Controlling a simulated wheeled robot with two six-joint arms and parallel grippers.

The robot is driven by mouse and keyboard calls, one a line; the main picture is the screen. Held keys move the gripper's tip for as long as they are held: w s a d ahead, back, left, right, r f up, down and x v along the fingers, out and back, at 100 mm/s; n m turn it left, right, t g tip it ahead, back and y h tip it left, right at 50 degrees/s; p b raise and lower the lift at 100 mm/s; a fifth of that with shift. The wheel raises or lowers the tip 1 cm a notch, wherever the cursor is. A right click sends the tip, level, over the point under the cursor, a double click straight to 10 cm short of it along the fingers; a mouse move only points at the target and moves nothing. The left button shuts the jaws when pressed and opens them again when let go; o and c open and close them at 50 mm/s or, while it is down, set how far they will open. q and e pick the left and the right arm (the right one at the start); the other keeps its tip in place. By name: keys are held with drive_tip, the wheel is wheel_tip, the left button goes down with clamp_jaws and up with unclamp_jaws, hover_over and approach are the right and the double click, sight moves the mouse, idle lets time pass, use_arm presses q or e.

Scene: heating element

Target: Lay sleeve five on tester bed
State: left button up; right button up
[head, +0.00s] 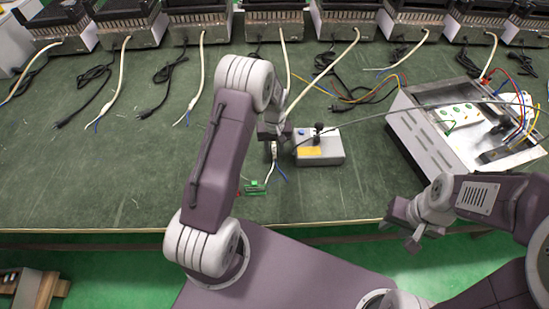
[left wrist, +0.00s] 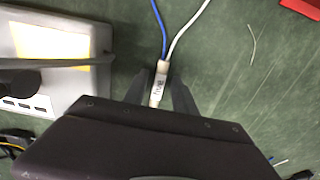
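A pale sleeve (left wrist: 160,85) with dark print on it lies between the fingers of my left gripper (left wrist: 163,88); blue and white wires come out of its far end. The print is too small to read surely. In the head view my left gripper (head: 272,132) is low over the table, just left of a grey box (head: 334,155) with a yellow label, a blue button and a black top part. I cannot tell whether its fingers press the sleeve. No part is plainly marked as the tester bed. My right gripper (head: 399,236) is open and empty at the table's front edge.
Several heaters (head: 275,24) stand along the back edge, with white cables and black plug cords in front. An open metal case (head: 423,140) with sockets and coloured wires stands at the right. A small green part (head: 254,187) lies near the front. The front left table is clear.

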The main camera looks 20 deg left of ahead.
sight(275, 152)
use_arm(q)
clamp_jaws()
drive_tip(key=shift+r, duration=0.3)
drive_tip(key=r, duration=0.2)
drive_tip(key=r+p, duration=0.1)
drive_tip(key=r, duration=0.1)
drive_tip(key=shift+w+d, duration=0.1)
drive_tip(key=shift+d, duration=0.1)
drive_tip(key=d+r, duration=0.2)
drive_tip(key=d, duration=0.1)
drive_tip(key=d+r+p, duration=0.1)
drive_tip(key=d+r, duration=0.1)
drive_tip(key=d, duration=0.2)
drive_tip(key=d+r+p, duration=0.1)
drive_tip(key=d+r, duration=0.1)
drive_tip(key=d, duration=0.2)
drive_tip(key=shift+d+r, duration=0.1)
drive_tip(key=shift+r, duration=0.1)
